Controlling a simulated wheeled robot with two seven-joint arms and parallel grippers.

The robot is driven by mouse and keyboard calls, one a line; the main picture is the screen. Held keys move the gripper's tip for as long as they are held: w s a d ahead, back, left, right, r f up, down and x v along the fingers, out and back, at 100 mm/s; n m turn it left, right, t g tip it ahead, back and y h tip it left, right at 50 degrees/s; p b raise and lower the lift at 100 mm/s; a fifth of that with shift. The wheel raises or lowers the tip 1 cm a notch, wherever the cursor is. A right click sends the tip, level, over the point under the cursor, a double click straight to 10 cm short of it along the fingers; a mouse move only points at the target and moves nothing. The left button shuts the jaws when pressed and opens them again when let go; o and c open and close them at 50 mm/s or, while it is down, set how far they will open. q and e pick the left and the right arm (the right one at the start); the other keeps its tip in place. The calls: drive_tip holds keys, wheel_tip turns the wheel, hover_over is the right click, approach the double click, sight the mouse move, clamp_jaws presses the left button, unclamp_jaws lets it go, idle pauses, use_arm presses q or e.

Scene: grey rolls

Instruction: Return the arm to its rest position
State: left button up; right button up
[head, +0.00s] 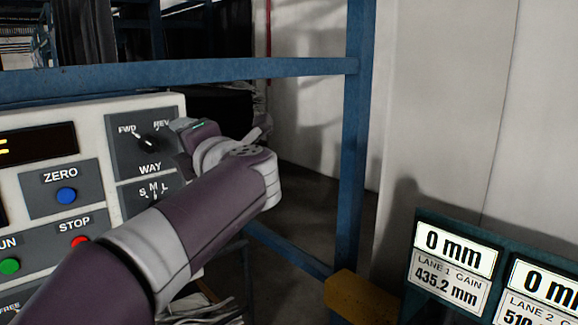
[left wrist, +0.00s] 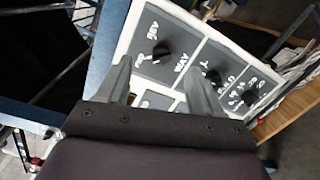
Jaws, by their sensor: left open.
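My left arm (head: 190,215) reaches in from the lower left of the head view. My left gripper (head: 188,132) is in front of the right side of a white control panel (head: 92,118). In the left wrist view my left gripper (left wrist: 157,72) is open, its two fingers apart with nothing held between them. The WAY knob (head: 148,141), marked FWD and REV, shows just left of the gripper; it also shows beyond the fingers in the left wrist view (left wrist: 162,50). The arm hides part of the panel's lower right. My right gripper is in neither view.
The panel carries a blue ZERO button (head: 67,195), a red STOP button (head: 80,241) and a green button (head: 9,265). A blue rail (head: 200,75) crosses above and a blue post (head: 355,150) stands right. Display boards (head: 455,268) stand lower right.

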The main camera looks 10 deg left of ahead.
use_arm(q)
drive_tip(key=w+d+f+m+t+h, duration=0.6)
drive_tip(key=d+m+h, duration=0.35)
drive_tip(key=m, duration=0.45)
drive_tip(key=s+d+f+m+g+h, duration=0.25)
drive_tip(key=f+m, duration=0.25)
drive_tip(key=f, duration=0.4)
drive_tip(key=s+d+f+m+g+h, duration=0.1)
drive_tip(key=d+f+m+g+h, duration=0.15)
drive_tip(key=f+m+g, duration=0.4)
drive_tip(key=s+a+f+m+g+y, duration=0.1)
drive_tip(key=s+a+f+g, duration=0.3)
drive_tip(key=s+f, duration=0.8)
drive_tip(key=s+a+f+m+g+y, duration=0.1)
drive_tip(key=s+a+f+m+g, duration=0.3)
drive_tip(key=s+f, duration=0.7)
drive_tip(key=shift+s+a+f, duration=0.25)
drive_tip(key=shift+s+f, duration=0.15)
drive_tip(key=shift+f, duration=0.25)
